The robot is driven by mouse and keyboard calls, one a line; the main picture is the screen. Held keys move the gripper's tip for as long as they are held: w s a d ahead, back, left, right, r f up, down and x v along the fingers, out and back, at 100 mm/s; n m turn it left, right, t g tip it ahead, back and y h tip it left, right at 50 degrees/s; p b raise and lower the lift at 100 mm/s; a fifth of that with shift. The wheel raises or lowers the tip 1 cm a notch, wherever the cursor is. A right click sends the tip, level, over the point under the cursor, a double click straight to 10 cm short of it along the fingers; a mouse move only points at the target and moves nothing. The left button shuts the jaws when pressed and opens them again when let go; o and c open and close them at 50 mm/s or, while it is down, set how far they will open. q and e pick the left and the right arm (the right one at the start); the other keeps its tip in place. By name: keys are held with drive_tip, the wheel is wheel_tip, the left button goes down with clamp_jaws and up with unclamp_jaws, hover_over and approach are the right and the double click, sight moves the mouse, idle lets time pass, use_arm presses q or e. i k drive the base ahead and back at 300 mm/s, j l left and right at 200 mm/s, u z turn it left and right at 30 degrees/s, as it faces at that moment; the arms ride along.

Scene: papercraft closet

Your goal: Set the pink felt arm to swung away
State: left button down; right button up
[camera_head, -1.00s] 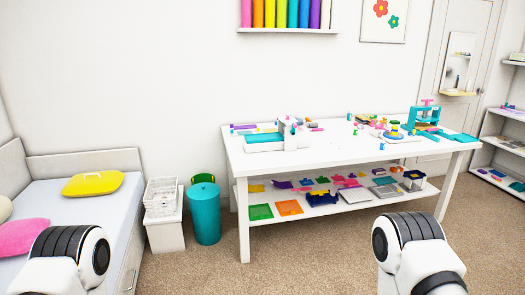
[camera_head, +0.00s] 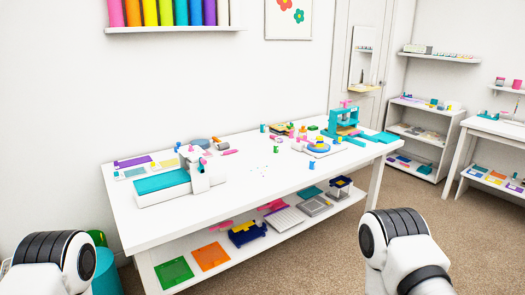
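I cannot make out for certain which thing is the pink felt arm. Small pink pieces show on the white table (camera_head: 255,200): a pink piece (camera_head: 230,152) lies beside the white and teal machine (camera_head: 165,186) at the left. A pink top part (camera_head: 346,103) sits on the teal press (camera_head: 345,119) at the back right. Whether either one swings is too small to tell. A white and teal base with a yellow and blue round piece (camera_head: 319,144) stands in front of the press. Only rounded joints of my arms show at the bottom left and right; both grippers are out of view.
The lower shelf of the table holds green (camera_head: 174,271) and orange sheets (camera_head: 211,256) and a blue and yellow box (camera_head: 247,232). A teal bin (camera_head: 106,275) stands at the lower left. White shelves (camera_head: 424,130) stand at the right. Carpet is clear right of the table.

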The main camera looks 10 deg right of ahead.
sight(313, 142)
drive_tip(key=i+l+z, duration=0.25)
drive_tip(key=i+z, duration=0.15)
drive_tip(key=i, duration=0.25)
drive_tip(key=i+l+z, duration=0.1)
drive_tip(key=i+z, duration=0.35)
drive_tip(key=i, duration=0.2)
drive_tip(key=i+j+z, duration=0.2)
drive_tip(key=i+z, duration=0.2)
drive_tip(key=i, duration=0.75)
drive_tip(key=z, duration=0.05)
